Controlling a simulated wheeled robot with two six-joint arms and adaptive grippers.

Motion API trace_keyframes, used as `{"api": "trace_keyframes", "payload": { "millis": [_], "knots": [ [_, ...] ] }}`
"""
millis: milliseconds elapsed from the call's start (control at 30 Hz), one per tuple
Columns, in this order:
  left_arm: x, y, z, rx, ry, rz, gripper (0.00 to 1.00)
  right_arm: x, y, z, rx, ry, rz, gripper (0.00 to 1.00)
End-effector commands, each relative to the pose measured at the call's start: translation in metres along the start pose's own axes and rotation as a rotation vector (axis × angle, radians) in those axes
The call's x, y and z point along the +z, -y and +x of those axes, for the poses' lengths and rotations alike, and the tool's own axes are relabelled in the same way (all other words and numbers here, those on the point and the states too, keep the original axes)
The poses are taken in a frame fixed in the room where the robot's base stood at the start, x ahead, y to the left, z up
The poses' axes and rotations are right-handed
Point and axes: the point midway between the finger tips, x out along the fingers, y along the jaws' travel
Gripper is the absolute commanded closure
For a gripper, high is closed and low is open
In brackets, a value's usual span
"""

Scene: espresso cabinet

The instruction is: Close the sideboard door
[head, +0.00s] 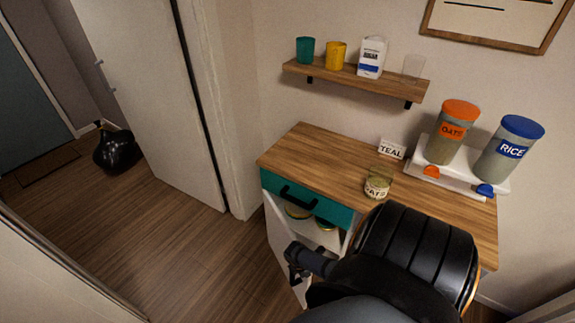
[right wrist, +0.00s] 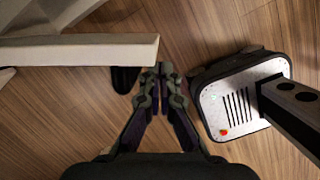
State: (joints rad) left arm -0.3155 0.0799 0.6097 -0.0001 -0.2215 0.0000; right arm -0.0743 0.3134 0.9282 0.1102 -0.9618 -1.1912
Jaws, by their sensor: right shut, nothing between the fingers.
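The sideboard (head: 330,158) has a wooden top and a teal drawer front. Its white door (head: 281,235) below the drawer stands open, swung out to the front left, and the shelf inside shows. My right gripper (head: 294,262) is shut and empty, and overlaps the door near its outer end in the head view. In the right wrist view the closed fingertips (right wrist: 160,72) are close beside the end of a pale panel (right wrist: 85,50), apparently the door. I cannot tell whether they touch. My left gripper is not in view.
Wooden floor (head: 185,240) left of the sideboard is clear. A black object (head: 116,150) stands farther left.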

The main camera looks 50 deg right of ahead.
Motion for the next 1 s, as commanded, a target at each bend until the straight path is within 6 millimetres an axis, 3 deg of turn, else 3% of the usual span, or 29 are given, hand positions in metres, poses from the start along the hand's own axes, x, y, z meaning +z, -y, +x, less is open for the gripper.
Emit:
{"api": "trace_keyframes", "payload": {
  "millis": [33, 200, 367, 500, 700, 1000],
  "knots": [
    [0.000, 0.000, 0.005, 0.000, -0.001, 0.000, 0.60, 0.022, -0.003, 0.007, 0.010, 0.007, -0.038, 1.00],
    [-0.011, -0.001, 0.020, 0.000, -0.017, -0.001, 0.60, 0.082, -0.012, 0.025, 0.037, 0.006, -0.146, 1.00],
    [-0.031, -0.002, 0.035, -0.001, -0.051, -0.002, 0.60, 0.127, -0.022, 0.037, 0.036, 0.004, -0.143, 1.00],
    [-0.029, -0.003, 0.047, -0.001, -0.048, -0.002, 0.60, 0.155, -0.030, 0.043, 0.037, 0.002, -0.142, 1.00],
    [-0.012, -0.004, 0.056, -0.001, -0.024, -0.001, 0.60, 0.178, -0.038, 0.047, 0.035, 0.000, -0.142, 1.00],
    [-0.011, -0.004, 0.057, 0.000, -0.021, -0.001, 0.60, 0.185, -0.041, 0.047, 0.035, -0.001, -0.143, 1.00]
  ]
}}
